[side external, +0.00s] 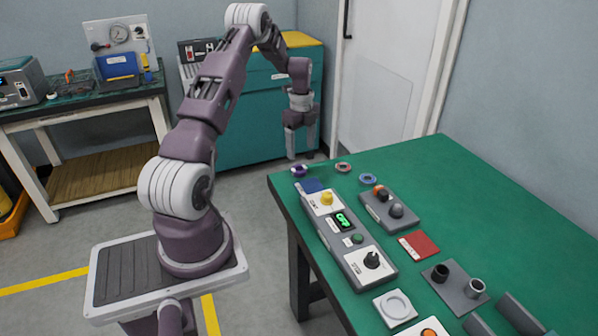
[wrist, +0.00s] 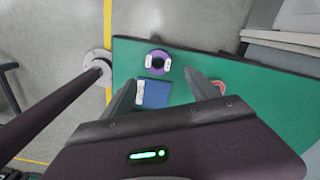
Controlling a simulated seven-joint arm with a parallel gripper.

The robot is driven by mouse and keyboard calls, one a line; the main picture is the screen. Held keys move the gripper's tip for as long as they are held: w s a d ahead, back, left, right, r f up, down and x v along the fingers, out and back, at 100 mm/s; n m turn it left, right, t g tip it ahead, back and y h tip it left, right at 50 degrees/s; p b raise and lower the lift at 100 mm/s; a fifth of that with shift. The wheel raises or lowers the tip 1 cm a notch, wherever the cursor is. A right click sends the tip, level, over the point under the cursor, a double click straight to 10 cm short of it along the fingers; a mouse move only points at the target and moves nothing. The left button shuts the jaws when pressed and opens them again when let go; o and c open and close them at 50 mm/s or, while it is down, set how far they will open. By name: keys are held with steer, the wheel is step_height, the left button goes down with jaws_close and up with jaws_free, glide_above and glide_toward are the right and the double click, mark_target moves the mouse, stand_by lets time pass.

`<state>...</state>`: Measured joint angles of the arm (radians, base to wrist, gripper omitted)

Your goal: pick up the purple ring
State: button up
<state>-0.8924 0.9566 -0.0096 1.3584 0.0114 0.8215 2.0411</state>
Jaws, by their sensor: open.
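The purple ring (side external: 299,171) lies flat on the green table near its far left corner. In the wrist view, the purple ring (wrist: 157,72) has a dark centre and two white labels. My gripper (side external: 301,154) points down above that corner, with its fingers apart and nothing between them. In the wrist view, my gripper's fingertips (wrist: 160,77) lie to either side of the ring and slightly nearer the camera's lower edge. The ring shows beyond them, not enclosed. The exact height of the fingertips above it is hard to tell.
A blue pad (wrist: 155,94) lies close to the ring. A control box (side external: 345,235) stands nearer the front. The table edge runs close by the purple ring.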

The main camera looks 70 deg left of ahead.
steer(key=f, duration=0.7)
steer(key=shift+s+a+f, duration=0.2)
steer(key=shift+a+f, duration=0.1)
steer(key=shift+f, duration=0.05)
jaws_close()
